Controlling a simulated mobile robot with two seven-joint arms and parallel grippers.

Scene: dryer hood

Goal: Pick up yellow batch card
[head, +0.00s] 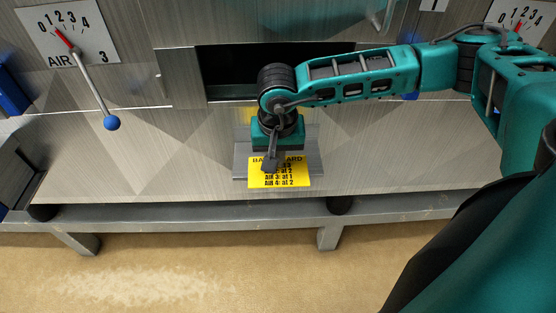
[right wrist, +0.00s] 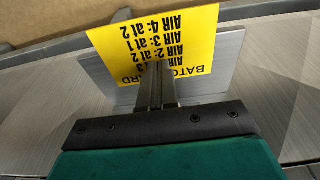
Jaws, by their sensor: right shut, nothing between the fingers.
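The yellow batch card (head: 285,179) rests on a small grey plate (head: 241,162) on the metal ledge. Its black print reads "AIR 3: at 1" and "AIR 4: at 2"; the upper lines are partly hidden by my fingers. My right gripper (head: 268,167) is over the card's upper left part in the head view, pointing down. In the right wrist view its fingers (right wrist: 157,72) are together, in front of the card (right wrist: 180,45), with nothing held between them. I cannot tell whether the fingertips touch the card. My left gripper is out of view.
A lever with a blue knob (head: 111,123) hangs below the AIR 3 dial (head: 67,33) at the left. A dark opening (head: 228,75) is in the panel behind my right arm. Another dial (head: 519,20) is at the upper right. The ledge left of the plate is clear.

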